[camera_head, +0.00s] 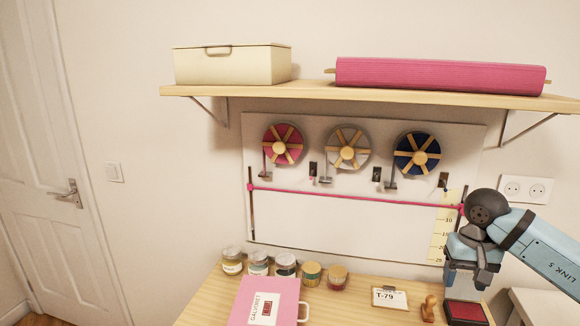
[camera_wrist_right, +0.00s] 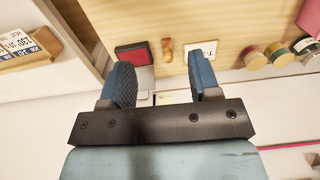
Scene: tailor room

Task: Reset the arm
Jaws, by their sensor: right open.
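My right gripper (camera_head: 470,285) hangs at the right side of the head view, its arm coming in from the right. It is above the back right part of the wooden table (camera_head: 215,312), in front of the white wall board (camera_head: 330,228). In the right wrist view its two blue fingers (camera_wrist_right: 164,85) stand apart with nothing held between them. My left gripper is in neither view.
A red ink pad (camera_head: 465,312), a wooden stamp (camera_head: 429,308) and a T-79 card (camera_head: 390,298) lie below the right gripper. Several jars (camera_head: 286,265) and a pink folder (camera_head: 266,302) are further left. A shelf (camera_head: 330,97) runs above the thread spools (camera_head: 348,150).

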